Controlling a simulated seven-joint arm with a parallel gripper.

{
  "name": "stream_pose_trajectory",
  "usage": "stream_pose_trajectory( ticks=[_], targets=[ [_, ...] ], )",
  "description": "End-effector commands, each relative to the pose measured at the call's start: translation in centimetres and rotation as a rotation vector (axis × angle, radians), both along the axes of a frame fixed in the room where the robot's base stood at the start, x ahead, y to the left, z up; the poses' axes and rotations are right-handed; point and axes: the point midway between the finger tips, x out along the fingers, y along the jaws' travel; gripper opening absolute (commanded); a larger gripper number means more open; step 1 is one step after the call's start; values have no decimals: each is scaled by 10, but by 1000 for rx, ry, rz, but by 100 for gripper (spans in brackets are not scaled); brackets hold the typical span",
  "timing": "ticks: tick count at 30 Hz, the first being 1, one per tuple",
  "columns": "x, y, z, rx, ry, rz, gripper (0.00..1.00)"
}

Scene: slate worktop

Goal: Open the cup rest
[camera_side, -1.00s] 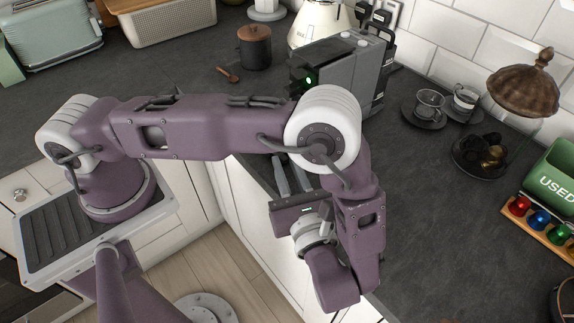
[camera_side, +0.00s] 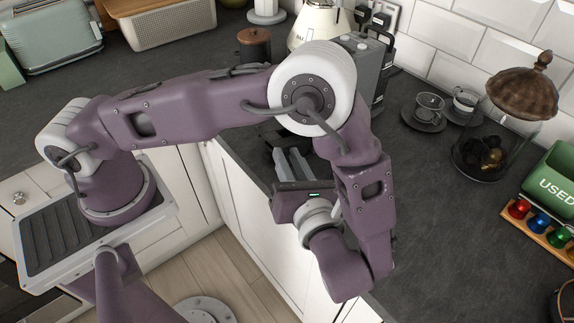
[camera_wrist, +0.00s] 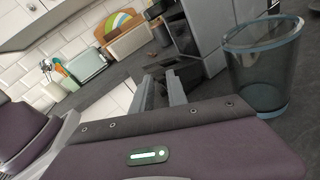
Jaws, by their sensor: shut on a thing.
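The grey coffee machine (camera_side: 374,62) stands on the worktop, mostly hidden behind my arm in the side view. In the wrist view its front (camera_wrist: 200,40) is at the upper middle. The cup rest (camera_wrist: 186,74) looks like a dark part low at the machine's front. My gripper (camera_wrist: 161,82) is at this dark part, with its two grey fingers shut on it. In the side view my gripper (camera_side: 288,154) points at the machine's base near the counter edge. The exact contact and the cup rest's angle are hard to see.
A clear tinted container (camera_wrist: 262,70) stands close at the right in the wrist view. Glass cups (camera_side: 428,108), a lidded glass jar (camera_side: 500,130), a pod rack (camera_side: 540,225) and a green box (camera_side: 556,180) stand to the right. The worktop between is clear.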

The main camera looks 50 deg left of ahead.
Motion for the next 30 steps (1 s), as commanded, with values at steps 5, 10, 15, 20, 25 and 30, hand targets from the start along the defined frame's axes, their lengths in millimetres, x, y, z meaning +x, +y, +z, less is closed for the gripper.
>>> stream_pose_trajectory(
  ticks=[5, 10, 15, 20, 25, 30],
  targets=[
    [7, 0, 16, -5, 162, -1, 0],
    [15, 0, 29, -5, 324, 0, 0],
    [25, 0, 40, -5, 484, 0, 0],
    [35, 0, 49, -4, 633, 2, 0],
    [46, 0, 56, -4, 774, 2, 0],
    [56, 0, 60, 0, 784, 0, 0]
  ],
)
